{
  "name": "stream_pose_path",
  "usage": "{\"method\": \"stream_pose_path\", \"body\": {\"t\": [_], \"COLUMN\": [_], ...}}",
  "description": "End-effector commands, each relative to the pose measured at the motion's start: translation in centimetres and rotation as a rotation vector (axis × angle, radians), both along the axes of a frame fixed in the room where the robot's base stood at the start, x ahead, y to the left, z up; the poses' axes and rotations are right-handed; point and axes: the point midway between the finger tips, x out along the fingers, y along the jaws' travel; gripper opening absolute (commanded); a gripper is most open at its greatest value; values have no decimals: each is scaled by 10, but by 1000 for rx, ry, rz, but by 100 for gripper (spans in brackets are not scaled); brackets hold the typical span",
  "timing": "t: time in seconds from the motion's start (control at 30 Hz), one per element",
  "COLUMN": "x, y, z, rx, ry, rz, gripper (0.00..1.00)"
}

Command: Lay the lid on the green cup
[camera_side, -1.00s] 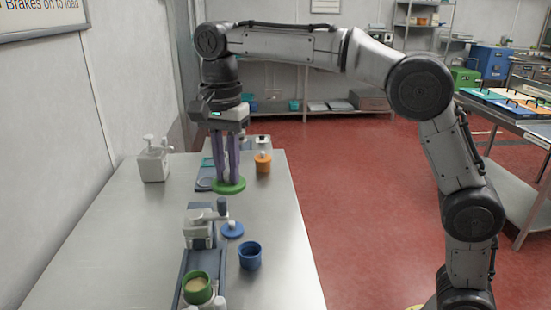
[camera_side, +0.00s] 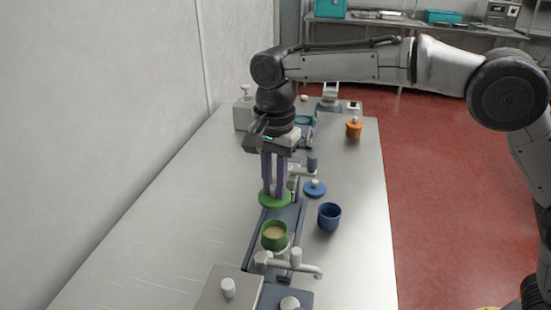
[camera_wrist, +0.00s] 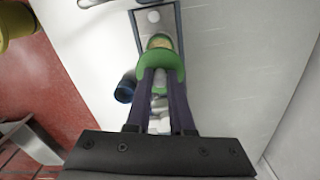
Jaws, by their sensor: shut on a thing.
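My gripper (camera_side: 274,190) is shut on the green lid (camera_side: 268,201) and holds it in the air above the dark rail. The green cup (camera_side: 274,240) stands on the rail, open, with a pale tan filling. In the side view the lid is above and behind the cup, apart from it. In the wrist view the green lid (camera_wrist: 152,62) is between the purple fingers (camera_wrist: 162,80) and covers part of the cup, whose tan filling (camera_wrist: 159,42) shows just beyond it.
A blue cup (camera_side: 329,217) and a blue lid (camera_side: 315,188) are right of the rail. An orange cup (camera_side: 354,130) stands farther back. A tap-like fitting (camera_side: 295,262) is just in front of the green cup. The table's left side is bare.

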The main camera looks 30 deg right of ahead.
Motion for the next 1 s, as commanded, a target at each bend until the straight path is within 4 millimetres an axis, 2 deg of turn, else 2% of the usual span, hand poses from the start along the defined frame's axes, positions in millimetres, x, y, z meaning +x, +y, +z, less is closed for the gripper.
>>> {"method": "stream_pose_path", "body": {"t": [0.1,0.27,0.7,1.0], "x": [-1,0,0,0], "y": [0,0,0,0], "z": [-15,-25,-65,-77], "rx": [-1,-1,-1,0], "ry": [3,2,2,1], "rz": [0,0,0,0], "gripper": [0,0,0,0]}}
